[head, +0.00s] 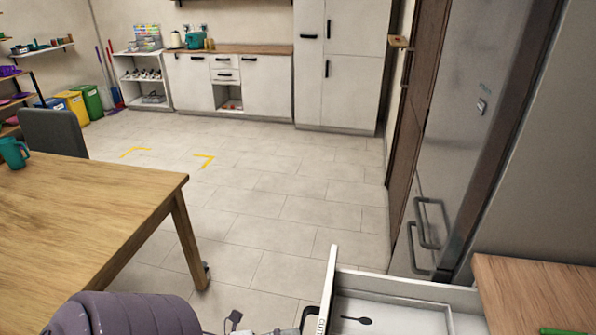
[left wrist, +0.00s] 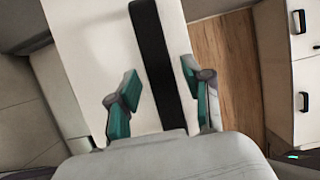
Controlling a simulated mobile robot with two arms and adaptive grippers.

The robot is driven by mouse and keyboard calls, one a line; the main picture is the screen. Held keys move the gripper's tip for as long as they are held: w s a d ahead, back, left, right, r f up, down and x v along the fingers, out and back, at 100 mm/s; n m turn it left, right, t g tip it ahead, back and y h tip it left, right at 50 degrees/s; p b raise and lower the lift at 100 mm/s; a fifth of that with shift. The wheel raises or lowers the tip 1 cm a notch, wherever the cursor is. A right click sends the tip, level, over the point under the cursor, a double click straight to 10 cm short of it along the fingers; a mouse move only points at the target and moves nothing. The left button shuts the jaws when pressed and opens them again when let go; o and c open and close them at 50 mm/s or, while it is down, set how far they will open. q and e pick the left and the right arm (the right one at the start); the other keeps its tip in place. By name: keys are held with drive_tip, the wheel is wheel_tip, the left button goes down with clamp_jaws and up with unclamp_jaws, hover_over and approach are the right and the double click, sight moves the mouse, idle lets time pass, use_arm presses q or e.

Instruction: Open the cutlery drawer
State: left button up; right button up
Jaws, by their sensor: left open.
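The white cutlery drawer (head: 332,292) stands pulled out at the bottom right of the head view, with a dark spoon (head: 357,320) lying inside. Part of a label shows on its front. Its black bar handle (head: 310,318) is partly visible at the picture's lower edge. In the left wrist view the white drawer front (left wrist: 95,40) fills the upper middle, and the black handle (left wrist: 155,60) runs between the teal fingers of my left gripper (left wrist: 160,80). The fingers are open, apart from the handle on both sides. My right gripper is out of view.
A wooden worktop (head: 530,290) lies right of the drawer. A wooden table (head: 80,215) with a teal mug (head: 14,153) stands at left. A tall steel fridge (head: 470,130) stands beyond the drawer. The tiled floor (head: 290,210) between is clear.

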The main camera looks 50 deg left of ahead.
use_arm(q)
drive_tip(key=v, duration=1)
drive_tip(key=shift+d, duration=0.1)
